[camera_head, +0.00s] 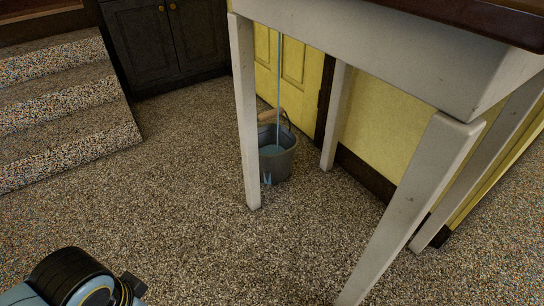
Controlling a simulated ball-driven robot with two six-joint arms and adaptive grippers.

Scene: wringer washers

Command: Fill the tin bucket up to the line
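The grey tin bucket (283,168) stands upright on the speckled floor under a white-legged table or stand. Its handle with a wooden grip (270,116) shows at the rim. A thin blue stream of water (279,85) falls from above into it; its source is hidden. Bluish water (271,151) shows inside. Pale blue streaks mark the bucket's lower front; I cannot tell whether they are water. I cannot make out the fill line. A near leg hides the bucket's left side.
The white stand (385,45) has several legs around the bucket, the nearest leg (246,120) just left of it. Speckled steps (65,100) rise at the left. A dark cabinet (165,40) stands behind. The floor (190,220) in front is clear.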

